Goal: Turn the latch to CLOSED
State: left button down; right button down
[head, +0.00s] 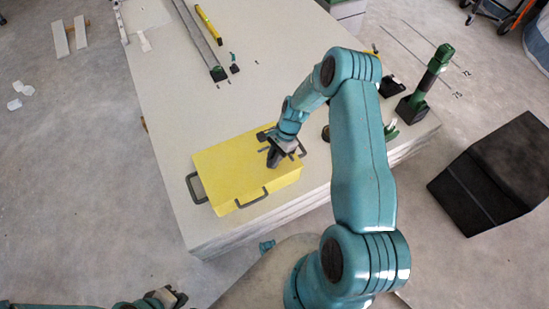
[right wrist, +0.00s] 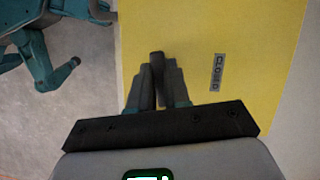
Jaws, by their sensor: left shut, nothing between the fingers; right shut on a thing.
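A yellow box (head: 225,170) with dark handles lies on the pale panel stack. My right gripper (head: 273,158) is over the right part of its top. In the right wrist view my right gripper (right wrist: 158,88) is shut on the dark latch (right wrist: 157,58), whose end shows between the fingertips. The rest of the latch is hidden. A grey CLOSED label (right wrist: 218,72) is on the yellow face, to the right of the latch and apart from it. My left gripper (head: 176,297) is shut and empty at the bottom of the head view, away from the box.
The panel stack (head: 165,95) carries a long grey rail (head: 197,35), a yellow level (head: 207,25) and a green-and-black tool (head: 430,75) at its right. A black box (head: 490,170) stands on the floor at right. The stack left of the yellow box is clear.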

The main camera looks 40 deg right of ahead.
jog(key=n+b, duration=0.1)
jog(key=n, duration=0.1)
jog(key=n+g+b, duration=0.1)
jog(key=n, duration=0.1)
jog(key=shift+w+f+n+g, duration=0.15)
jog(key=shift+f+n+g, duration=0.05)
jog(key=shift+n+g, duration=0.1)
jog(key=n+b, duration=0.1)
jog(key=n, duration=0.1)
jog(key=n+g+b, duration=0.1)
jog(key=shift+a+n+g+h, duration=0.1)
jog(key=shift+n+g+h, duration=0.2)
jog(key=shift+n, duration=0.1)
jog(key=n+g+h+b, duration=0.1)
jog(key=n, duration=0.2)
jog(key=shift+w, duration=0.1)
jog(key=shift+a+r+n+g+h+b, duration=0.1)
jog(key=shift+n+g+h+b, duration=0.2)
jog(key=shift+n, duration=0.75)
jog(key=shift+a+n+h+b, duration=0.1)
jog(key=shift+n+h, duration=0.3)
jog(key=shift+n, duration=0.65)
jog(key=c, duration=1.1)
grip_release()
jog(key=shift+d, duration=0.1)
